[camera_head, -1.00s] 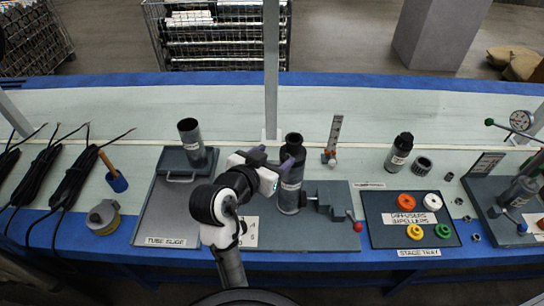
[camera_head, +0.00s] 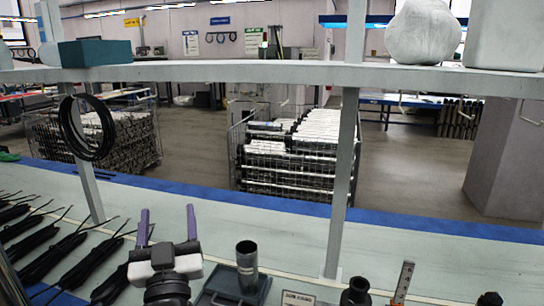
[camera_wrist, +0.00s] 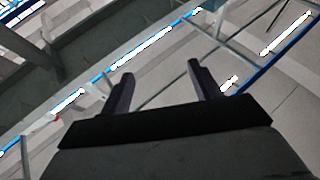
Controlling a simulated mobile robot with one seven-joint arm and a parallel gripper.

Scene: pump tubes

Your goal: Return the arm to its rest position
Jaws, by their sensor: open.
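My gripper (camera_head: 167,208) is raised above the left part of the bench in the head view, its two purple fingers pointing up and spread apart. Nothing is between them. It also shows in the wrist view (camera_wrist: 160,72), with two dark fingers apart and empty space between them. My arm (camera_head: 167,288) shows only as its white and black wrist end at the bottom of the head view; the rest is out of frame.
A grey tube (camera_head: 247,266) stands just right of my gripper. A dark tube (camera_head: 355,292) stands farther right. Black cable bundles (camera_head: 45,245) lie at left. A shelf (camera_head: 270,72) on posts (camera_head: 343,185) spans above the bench. A wire cage (camera_head: 290,155) stands behind.

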